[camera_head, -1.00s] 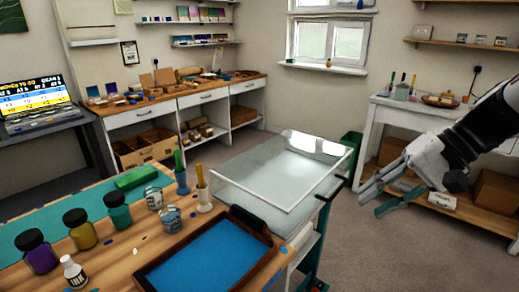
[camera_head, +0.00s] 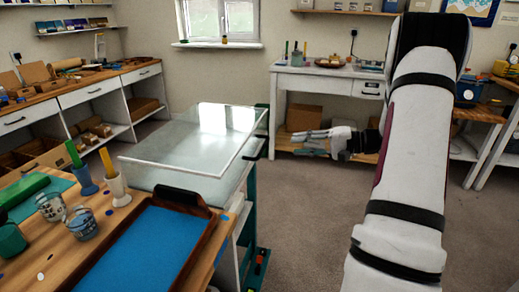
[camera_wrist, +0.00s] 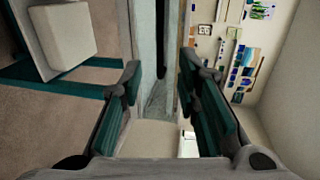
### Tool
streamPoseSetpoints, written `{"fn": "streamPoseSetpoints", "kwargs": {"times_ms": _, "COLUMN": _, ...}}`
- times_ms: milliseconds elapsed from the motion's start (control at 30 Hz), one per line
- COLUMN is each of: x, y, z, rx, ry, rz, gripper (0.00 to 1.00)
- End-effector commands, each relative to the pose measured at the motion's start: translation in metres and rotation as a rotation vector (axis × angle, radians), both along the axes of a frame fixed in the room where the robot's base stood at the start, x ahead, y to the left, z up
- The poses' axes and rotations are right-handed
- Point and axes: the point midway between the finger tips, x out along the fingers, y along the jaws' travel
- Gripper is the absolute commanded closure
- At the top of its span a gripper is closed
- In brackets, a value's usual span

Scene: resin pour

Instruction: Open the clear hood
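The clear hood (camera_head: 180,140) is a wide, shallow transparent cover with pale edges. In the wrist view my gripper (camera_wrist: 160,80) is open, with two teal-padded fingers and nothing held. A pale, glassy strip (camera_wrist: 155,50) shows beyond the gap; I cannot tell which part it is.
A wooden bench with a blue-lined tray (camera_head: 150,245), cups (camera_head: 82,222) and tool holders (camera_head: 117,187) stands at front left. A white table (camera_head: 325,80) with boxes below stands behind my gripper. Grey floor (camera_head: 300,210) is clear between the stand and my arm.

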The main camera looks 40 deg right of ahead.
Motion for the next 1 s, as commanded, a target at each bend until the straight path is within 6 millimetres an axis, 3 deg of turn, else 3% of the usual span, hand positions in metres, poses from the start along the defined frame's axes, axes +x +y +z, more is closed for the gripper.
{"fn": "streamPoseSetpoints", "kwargs": {"times_ms": 533, "x": 0.078, "y": 0.062, "z": -0.021, "rx": 0.001, "ry": 0.002, "rz": 0.005, "gripper": 0.70}}
{"fn": "streamPoseSetpoints", "kwargs": {"times_ms": 733, "x": 0.090, "y": 0.071, "z": -0.024, "rx": 0.001, "ry": 0.002, "rz": 0.003, "gripper": 0.70}}
{"fn": "streamPoseSetpoints", "kwargs": {"times_ms": 1000, "x": 0.092, "y": 0.073, "z": -0.024, "rx": 0.001, "ry": 0.002, "rz": 0.003, "gripper": 0.70}}
